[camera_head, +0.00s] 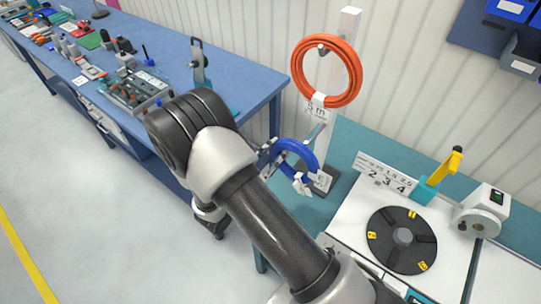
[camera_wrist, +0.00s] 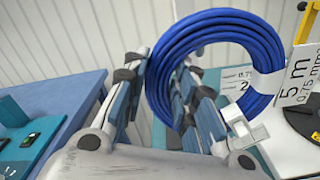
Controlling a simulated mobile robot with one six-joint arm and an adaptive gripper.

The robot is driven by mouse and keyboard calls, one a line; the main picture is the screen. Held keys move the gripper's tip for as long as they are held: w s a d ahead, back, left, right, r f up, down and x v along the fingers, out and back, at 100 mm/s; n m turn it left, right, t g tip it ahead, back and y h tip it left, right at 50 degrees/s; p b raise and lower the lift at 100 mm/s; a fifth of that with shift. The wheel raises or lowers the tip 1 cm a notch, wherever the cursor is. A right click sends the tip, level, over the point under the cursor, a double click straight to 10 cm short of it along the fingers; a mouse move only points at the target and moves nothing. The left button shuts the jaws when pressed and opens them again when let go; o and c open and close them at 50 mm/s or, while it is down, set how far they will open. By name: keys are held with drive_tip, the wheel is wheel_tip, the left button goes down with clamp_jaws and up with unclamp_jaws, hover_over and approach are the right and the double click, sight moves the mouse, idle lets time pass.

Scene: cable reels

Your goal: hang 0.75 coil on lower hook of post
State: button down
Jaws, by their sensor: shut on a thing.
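The blue coil (camera_head: 311,158) is in my gripper (camera_head: 268,153), beside the post's foot. In the wrist view my gripper's fingers (camera_wrist: 168,98) are shut on the left part of the blue coil (camera_wrist: 262,52). Its tag (camera_wrist: 298,78) reads 5 m, 0.75 mm. The white post (camera_head: 349,22) stands upright at the table's back left corner. An orange coil (camera_head: 297,72) with a white tag hangs on its upper hook (camera_head: 322,48). The lower hook (camera_head: 315,132) shows just above the blue coil. I cannot tell whether the coil touches it.
To the right are a black turntable (camera_head: 389,250), a numbered plate (camera_head: 386,176), a yellow-handled tool (camera_head: 447,167) and a white device (camera_head: 484,207). A blue bench (camera_head: 233,83) with tools stands behind left. Blue bins (camera_head: 517,10) hang on the wall. The floor at left is clear.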

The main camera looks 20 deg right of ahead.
drive_tip(key=w+d+f+b, duration=0.1)
drive_tip(key=w+d+f, duration=0.1)
drive_tip(key=w+d, duration=0.4)
drive_tip(key=shift+d+f+b, duration=0.4)
drive_tip(key=shift+d, duration=0.4)
idle(0.4)
drive_tip(key=c, duration=1.2)
unclamp_jaws()
drive_tip(key=shift+o, duration=0.5)
drive_tip(key=o, duration=0.5)
drive_tip(key=shift+s+a, duration=0.1)
